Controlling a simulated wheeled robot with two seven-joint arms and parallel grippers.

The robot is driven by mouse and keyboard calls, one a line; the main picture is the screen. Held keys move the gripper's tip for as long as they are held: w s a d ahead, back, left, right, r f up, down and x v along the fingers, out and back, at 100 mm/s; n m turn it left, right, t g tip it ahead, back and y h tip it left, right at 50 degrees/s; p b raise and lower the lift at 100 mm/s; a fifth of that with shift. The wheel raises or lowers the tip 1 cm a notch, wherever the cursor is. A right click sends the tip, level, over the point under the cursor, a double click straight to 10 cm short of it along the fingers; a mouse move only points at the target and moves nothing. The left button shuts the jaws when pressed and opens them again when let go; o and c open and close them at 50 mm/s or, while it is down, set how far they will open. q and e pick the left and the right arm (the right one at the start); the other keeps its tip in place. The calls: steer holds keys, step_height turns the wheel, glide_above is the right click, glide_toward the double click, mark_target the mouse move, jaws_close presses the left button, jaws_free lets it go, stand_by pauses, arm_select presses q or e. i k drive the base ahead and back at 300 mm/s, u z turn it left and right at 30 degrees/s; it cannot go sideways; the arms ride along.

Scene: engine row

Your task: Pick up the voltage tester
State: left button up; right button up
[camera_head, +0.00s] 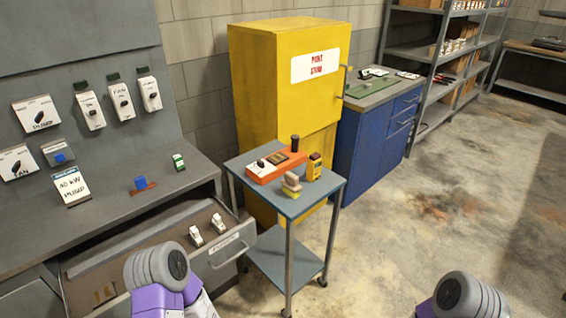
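A small yellow device with a dark face (314,167), which looks like the voltage tester, stands upright on the top of a small grey cart (252,158). It is near the cart's right edge, in front of the yellow cabinet. Its markings are too small to read. Only rounded grey and purple parts of my two arms show at the bottom edge, one left of the cart and one to its right. Neither gripper's fingers are in view, and nothing of mine touches the cart top.
An orange box with a dark top (276,166) and a yellow-and-tan block (291,186) share the cart top. An open drawer (231,246) juts out left of the cart. A yellow cabinet (283,90) stands behind. The floor to the right is clear.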

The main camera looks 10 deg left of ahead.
mark_target(314, 163)
steer(key=z, duration=1.7)
steer(key=i, duration=1.1)
steer(key=u, duration=1.6)
